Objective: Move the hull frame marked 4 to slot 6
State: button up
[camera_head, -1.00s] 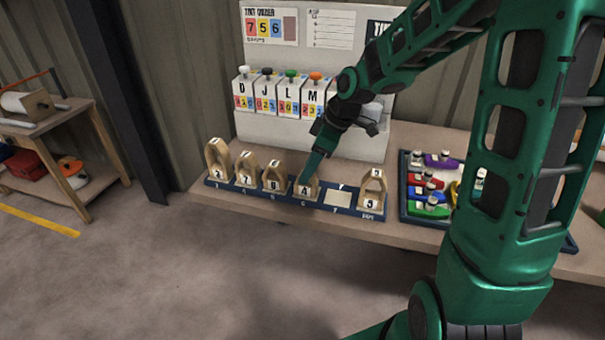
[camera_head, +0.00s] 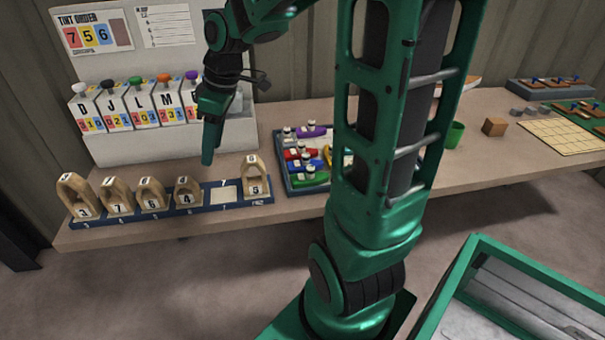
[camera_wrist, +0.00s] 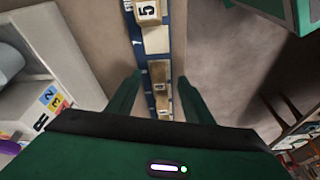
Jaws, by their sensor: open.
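The hull frame marked 4 (camera_head: 184,190) is a pale wooden arch. It stands upright in the fourth place from the left of the dark blue rack (camera_head: 196,211). The slot label below it is too small to read surely. An empty slot with a pale plate (camera_head: 223,194) lies just right of it, marked 7. My gripper (camera_head: 208,160) is open and empty, above the rack and just right of frame 4, apart from it.
Frames marked 3 (camera_head: 80,198), 7 (camera_head: 116,196) and 6 (camera_head: 151,194) stand left of frame 4. Frame 5 (camera_head: 257,177) stands at the right end. A white board with lettered dispensers (camera_head: 170,142) stands behind.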

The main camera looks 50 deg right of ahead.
jog(key=s+d+m+g, duration=0.1)
jog(key=s+d+m, duration=0.2)
jog(key=s, duration=0.5)
jog(key=s+d+f+m+h, duration=0.1)
jog(key=s+d+m, duration=0.2)
jog(key=s+m, duration=0.3)
jog(key=s+d+f+m+g+h, duration=0.1)
jog(key=s+d+m, duration=0.2)
jog(key=s, duration=0.7)
jog(key=shift+s+d+f+m+g, duration=0.2)
jog(key=shift+s+d+m+g, duration=0.15)
jog(key=shift+m, duration=0.85)
jog(key=shift+a, duration=0.1)
jog(key=shift+w+f, duration=0.25)
jog(key=shift+w, duration=0.3)
jog(key=shift+s, duration=0.1)
jog(key=c, duration=0.4)
jog(key=shift+a, duration=0.1)
